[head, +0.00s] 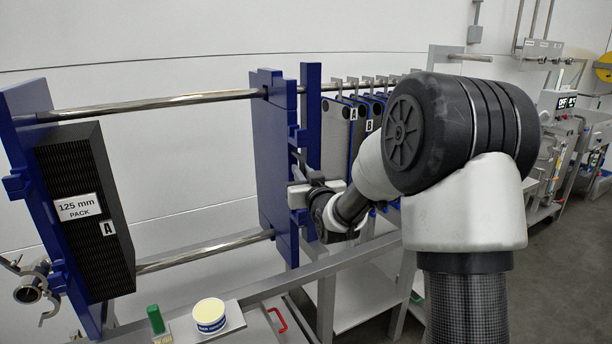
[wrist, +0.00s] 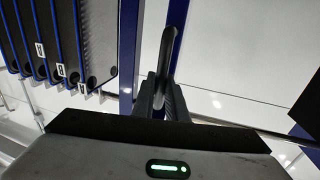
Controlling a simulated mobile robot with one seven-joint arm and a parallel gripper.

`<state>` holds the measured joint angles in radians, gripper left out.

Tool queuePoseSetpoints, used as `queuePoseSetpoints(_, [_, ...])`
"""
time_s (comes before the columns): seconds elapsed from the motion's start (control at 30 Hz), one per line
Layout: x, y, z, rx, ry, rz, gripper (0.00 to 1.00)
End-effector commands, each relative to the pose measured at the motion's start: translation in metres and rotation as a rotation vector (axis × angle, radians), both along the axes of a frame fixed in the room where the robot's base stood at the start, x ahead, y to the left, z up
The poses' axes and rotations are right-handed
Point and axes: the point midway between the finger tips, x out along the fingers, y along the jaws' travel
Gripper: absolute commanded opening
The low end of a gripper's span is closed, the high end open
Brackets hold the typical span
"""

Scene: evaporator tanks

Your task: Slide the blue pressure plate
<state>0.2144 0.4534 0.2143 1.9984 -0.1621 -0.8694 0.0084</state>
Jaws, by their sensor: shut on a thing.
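The blue pressure plate (head: 272,165) stands upright on two steel rails, apart from the black plate pack (head: 88,200) at the left end. My gripper (head: 300,192) is at the right side of the blue plate, partly hidden by my own arm. In the wrist view, my gripper's dark fingers (wrist: 164,100) are shut on a grey handle (wrist: 169,48). A blue edge (wrist: 179,14) shows behind the handle. The handle's join to the plate is hard to make out.
The upper rail (head: 160,103) and lower rail (head: 205,251) are bare between the black pack and the blue plate. Grey plates (head: 338,135) marked A and B hang right of the blue plate. A green block (head: 156,319) and a round tub (head: 209,315) sit at the front.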

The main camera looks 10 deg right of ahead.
Motion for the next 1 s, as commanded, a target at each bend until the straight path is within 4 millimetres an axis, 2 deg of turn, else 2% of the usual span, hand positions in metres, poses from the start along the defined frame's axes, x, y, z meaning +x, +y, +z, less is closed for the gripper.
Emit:
queuePoseSetpoints(0.03, [-0.006, 0.024, -0.008, 0.001, 0.003, 0.026, 0.00])
queuePoseSetpoints(0.4, [-0.042, 0.135, -0.007, 0.001, 0.003, 0.034, 0.00])
queuePoseSetpoints(0.6, [-0.060, 0.188, -0.005, -0.001, 0.008, 0.031, 0.00])
queuePoseSetpoints(0.8, [-0.072, 0.226, -0.003, -0.001, 0.009, 0.028, 0.00])
queuePoseSetpoints(1.0, [-0.078, 0.244, -0.003, -0.002, 0.008, 0.023, 0.00])
